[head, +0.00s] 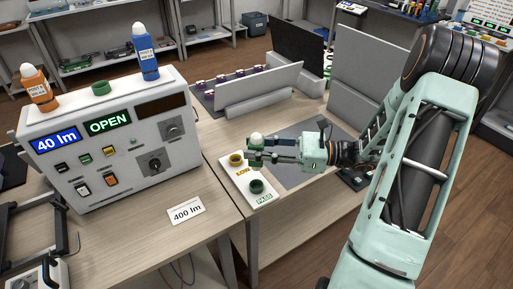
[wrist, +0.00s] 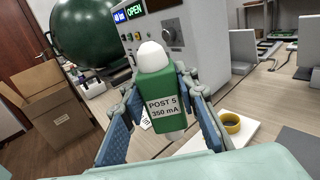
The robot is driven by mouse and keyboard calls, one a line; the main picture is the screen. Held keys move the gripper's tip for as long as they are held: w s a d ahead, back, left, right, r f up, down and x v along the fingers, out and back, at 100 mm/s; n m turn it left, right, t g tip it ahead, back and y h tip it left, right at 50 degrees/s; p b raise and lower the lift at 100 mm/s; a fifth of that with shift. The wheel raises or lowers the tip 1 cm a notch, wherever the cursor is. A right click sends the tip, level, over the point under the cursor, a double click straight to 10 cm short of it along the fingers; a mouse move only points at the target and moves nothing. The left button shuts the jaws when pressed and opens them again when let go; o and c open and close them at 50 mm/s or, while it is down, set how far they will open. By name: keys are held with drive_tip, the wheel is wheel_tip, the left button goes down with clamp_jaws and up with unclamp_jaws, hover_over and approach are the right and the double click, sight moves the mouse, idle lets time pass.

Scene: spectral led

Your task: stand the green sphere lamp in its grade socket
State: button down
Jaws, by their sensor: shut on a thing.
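The lamp has a green body (wrist: 157,98) marked "POST 5 350 mA" and a white rounded top. In the wrist view my gripper (wrist: 160,85) is shut on its sides, and the lamp looks roughly upright. In the head view its white top (head: 256,138) shows above my gripper (head: 257,152), over the back of a white socket board (head: 240,182). On the board are a yellow ring socket (head: 236,159) by a "LOW" label and a green ring socket (head: 257,186) by a green label, too small to read surely. The yellow socket also shows in the wrist view (wrist: 231,122). Both sockets look empty.
A grey meter box (head: 110,145) reads "40 lm" and "OPEN". On it stand an orange lamp (head: 38,90), a blue lamp (head: 146,55) and an empty green ring (head: 101,88). A "400 lm" card (head: 186,211) lies in front. Grey panels (head: 262,88) stand behind the board.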

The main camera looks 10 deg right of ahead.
sight(257, 164)
drive_tip(key=shift+r, duration=0.1)
drive_tip(key=shift+f+b, duration=1.5)
drive_tip(key=shift+f, duration=1.4)
drive_tip(key=shift+f, duration=0.2)
drive_tip(key=shift+f+b, duration=0.4)
drive_tip(key=shift+f, duration=0.9)
drive_tip(key=c, duration=1.4)
unclamp_jaws()
drive_tip(key=shift+c, duration=0.2)
drive_tip(key=shift+d, duration=0.1)
drive_tip(key=v, duration=1.2)
